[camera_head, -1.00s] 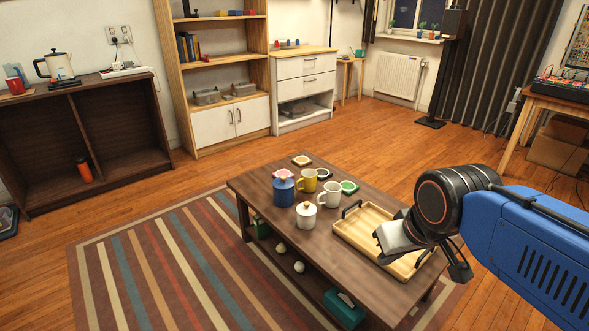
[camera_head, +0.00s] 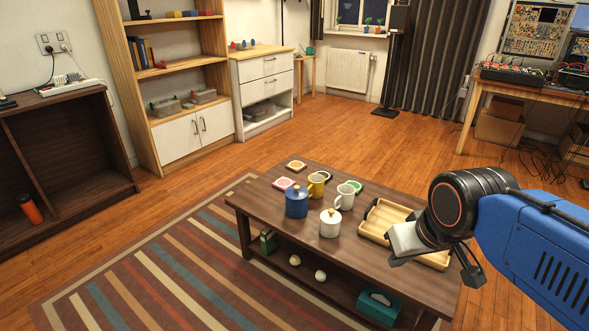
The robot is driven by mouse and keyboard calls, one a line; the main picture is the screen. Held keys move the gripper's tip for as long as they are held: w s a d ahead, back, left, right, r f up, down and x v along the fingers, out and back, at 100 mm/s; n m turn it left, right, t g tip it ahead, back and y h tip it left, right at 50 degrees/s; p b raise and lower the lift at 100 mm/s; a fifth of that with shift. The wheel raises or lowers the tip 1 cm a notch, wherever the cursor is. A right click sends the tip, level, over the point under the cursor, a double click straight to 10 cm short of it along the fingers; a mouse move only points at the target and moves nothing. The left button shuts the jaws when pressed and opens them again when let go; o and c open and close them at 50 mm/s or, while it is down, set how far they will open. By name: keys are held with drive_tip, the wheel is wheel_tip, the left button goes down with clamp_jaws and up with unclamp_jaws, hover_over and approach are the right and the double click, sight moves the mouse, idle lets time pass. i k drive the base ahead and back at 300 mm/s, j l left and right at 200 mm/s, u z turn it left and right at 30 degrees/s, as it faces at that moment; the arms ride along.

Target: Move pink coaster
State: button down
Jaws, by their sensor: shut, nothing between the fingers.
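The pink coaster (camera_head: 284,183) lies flat on the dark wooden coffee table (camera_head: 262,204), near its far left end. It is just behind the blue lidded pot (camera_head: 297,203), and nothing stands on it. My gripper (camera_head: 397,247) is at the right, above the table's right part and in front of the wooden tray (camera_head: 376,222). It is shut and empty, well apart from the pink coaster.
A yellow mug (camera_head: 316,187), a white mug (camera_head: 345,196) and a white lidded pot (camera_head: 330,223) stand close together on the table. An orange-rimmed coaster (camera_head: 296,165), a dark coaster (camera_head: 324,174) and a green coaster (camera_head: 356,186) lie around them. Floor behind the table is clear.

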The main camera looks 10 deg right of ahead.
sight(282, 183)
drive_tip(key=i+j+z, duration=0.25)
drive_tip(key=j, duration=0.4)
drive_tip(key=i+j+z, duration=0.1)
drive_tip(key=i+j, duration=0.15)
drive_tip(key=i+j+z, duration=0.1)
drive_tip(key=j, duration=0.35)
drive_tip(key=i+j+z, duration=0.1)
drive_tip(key=j, duration=0.25)
drive_tip(key=i+j+z, duration=0.15)
drive_tip(key=j, duration=0.25)
drive_tip(key=i+j+z, duration=0.15)
drive_tip(key=j, duration=0.2)
drive_tip(key=i+j+z, duration=0.25)
drive_tip(key=j, duration=0.45)
drive_tip(key=i+j+z, duration=0.15)
drive_tip(key=j, duration=0.2)
drive_tip(key=i+j+z, duration=0.1)
drive_tip(key=j, duration=0.3)
drive_tip(key=i+j+z, duration=0.15)
drive_tip(key=i+j, duration=0.15)
